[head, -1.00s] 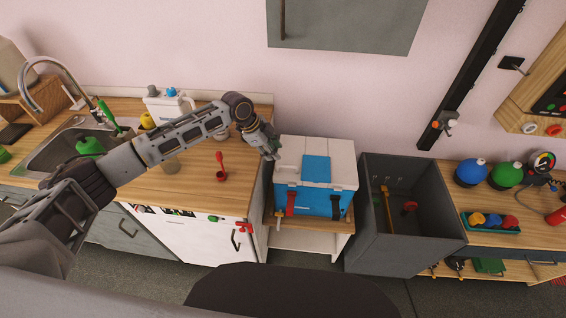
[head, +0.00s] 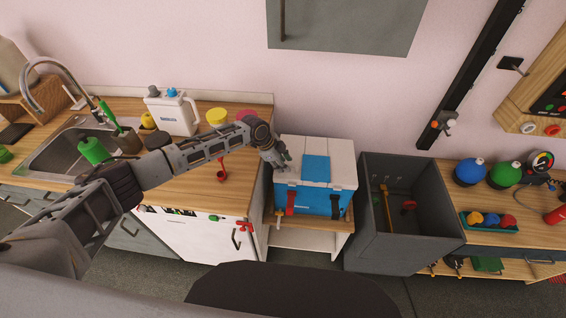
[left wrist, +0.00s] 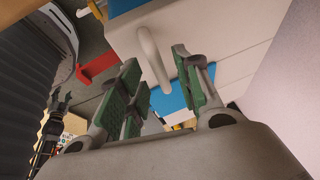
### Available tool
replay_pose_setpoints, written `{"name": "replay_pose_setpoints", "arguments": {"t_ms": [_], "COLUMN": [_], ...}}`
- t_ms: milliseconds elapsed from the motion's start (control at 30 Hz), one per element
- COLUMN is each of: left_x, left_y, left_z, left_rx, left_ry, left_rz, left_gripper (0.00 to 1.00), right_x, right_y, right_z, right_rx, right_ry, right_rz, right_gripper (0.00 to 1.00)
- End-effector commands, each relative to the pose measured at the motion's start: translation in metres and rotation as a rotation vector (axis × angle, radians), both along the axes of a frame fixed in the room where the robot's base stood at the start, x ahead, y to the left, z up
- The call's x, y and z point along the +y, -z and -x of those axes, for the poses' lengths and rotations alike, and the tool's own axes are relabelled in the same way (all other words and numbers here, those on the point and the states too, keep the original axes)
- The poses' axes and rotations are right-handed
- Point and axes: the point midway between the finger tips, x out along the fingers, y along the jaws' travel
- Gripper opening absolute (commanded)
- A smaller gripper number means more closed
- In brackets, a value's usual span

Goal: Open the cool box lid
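The cool box (head: 312,200) has a blue body and a white lid (head: 340,155) with a blue panel in the middle. The lid looks shut. A red strap and a dark strap show on its front. My left gripper (head: 280,163) is at the lid's left part, fingers pointing down. In the left wrist view my left gripper's green-padded fingers (left wrist: 158,85) are apart. A pale curved handle (left wrist: 152,55) on a white surface shows between or just beyond them; I cannot tell whether they touch it.
The box stands on a low wooden shelf between the sink counter (head: 185,185) and an open dark grey bin (head: 400,240). A red spoon-like item (head: 221,172) and a white jug (head: 172,113) stand on the counter. The wall is close behind.

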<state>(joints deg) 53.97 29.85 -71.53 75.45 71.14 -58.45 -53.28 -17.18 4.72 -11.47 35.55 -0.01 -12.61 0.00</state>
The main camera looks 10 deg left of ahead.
Motion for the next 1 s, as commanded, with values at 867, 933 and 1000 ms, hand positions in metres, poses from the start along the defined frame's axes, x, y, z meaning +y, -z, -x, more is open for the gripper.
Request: {"name": "replay_pose_setpoints", "arguments": {"t_ms": [867, 933, 1000], "left_x": [0.0004, 0.0004, 0.0003], "left_y": [0.0002, -0.0002, -0.0009], "left_z": [-0.0003, -0.0005, -0.0008], "left_rx": [0.0, 0.002, 0.004], "left_ry": [0.0, 0.0, -0.001], "left_rz": [-0.001, -0.001, -0.001], "left_gripper": [0.0, 0.0, 0.0], "right_x": [0.0046, 0.0045, 0.0045], "right_y": [0.0001, 0.0002, 0.0003], "right_z": [0.0001, 0.0001, 0.0001], "right_rx": [0.0, 0.0, 0.0], "right_ry": [0.002, 0.002, 0.002], "right_rz": [-0.005, -0.005, -0.004], "right_gripper": [0.48, 0.48, 0.48]}}
